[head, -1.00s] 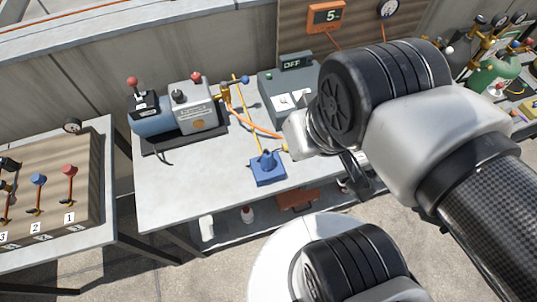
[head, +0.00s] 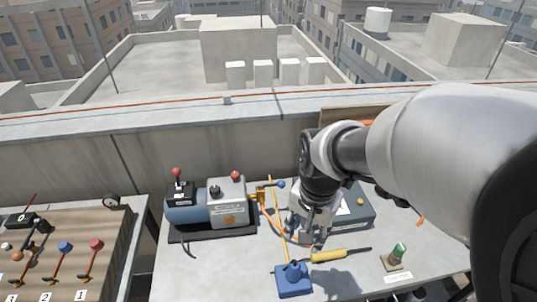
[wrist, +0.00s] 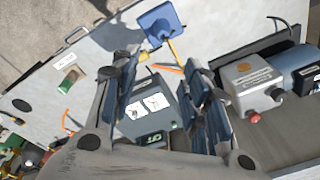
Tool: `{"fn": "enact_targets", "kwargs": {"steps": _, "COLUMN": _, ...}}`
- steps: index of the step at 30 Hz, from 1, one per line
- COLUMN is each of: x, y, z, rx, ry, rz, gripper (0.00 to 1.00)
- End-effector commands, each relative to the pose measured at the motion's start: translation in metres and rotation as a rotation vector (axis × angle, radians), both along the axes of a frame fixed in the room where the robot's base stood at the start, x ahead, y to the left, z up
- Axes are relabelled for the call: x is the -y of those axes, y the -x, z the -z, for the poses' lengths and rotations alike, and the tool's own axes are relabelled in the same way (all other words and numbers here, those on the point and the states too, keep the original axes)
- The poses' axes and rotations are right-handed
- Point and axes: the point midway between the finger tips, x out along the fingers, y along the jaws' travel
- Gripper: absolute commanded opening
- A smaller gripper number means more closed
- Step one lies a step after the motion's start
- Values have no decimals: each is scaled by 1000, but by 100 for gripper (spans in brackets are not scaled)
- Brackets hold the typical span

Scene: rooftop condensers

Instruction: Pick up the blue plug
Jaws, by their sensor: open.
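The blue plug (head: 293,270) stands upright on a square blue base (head: 294,287) near the front of the workbench. In the wrist view the blue plug (wrist: 159,30) and base show at the top, beyond my fingers. My gripper (head: 310,238) points down over the bench, behind and slightly right of the plug. In the wrist view my gripper (wrist: 160,75) has its fingers spread, with nothing between them. It is apart from the plug.
A grey meter box (head: 352,212) is just right of my gripper. A pump (head: 220,205) stands to the left. A yellow-handled tool (head: 328,256) lies beside the blue base, and a green item (head: 398,252) is farther right. A valve board (head: 60,255) is at far left.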

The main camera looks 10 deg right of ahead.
Motion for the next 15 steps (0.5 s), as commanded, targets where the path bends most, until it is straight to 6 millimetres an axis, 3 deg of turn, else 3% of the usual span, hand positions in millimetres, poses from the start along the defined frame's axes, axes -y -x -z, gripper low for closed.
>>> {"fn": "enact_targets", "kwargs": {"steps": 3, "x": 0, "y": -17, "z": 31, "rx": -63, "ry": -9, "rz": 126, "gripper": 53}}
{"fn": "enact_targets", "kwargs": {"steps": 6, "x": 1, "y": -25, "z": 48, "rx": -89, "ry": -12, "rz": 196, "gripper": 57}}
{"fn": "enact_targets", "kwargs": {"steps": 11, "x": 1, "y": -28, "z": 64, "rx": -105, "ry": -13, "rz": 238, "gripper": 57}}
{"fn": "enact_targets", "kwargs": {"steps": 15, "x": 1, "y": -28, "z": 90, "rx": -107, "ry": -12, "rz": 239, "gripper": 57}}
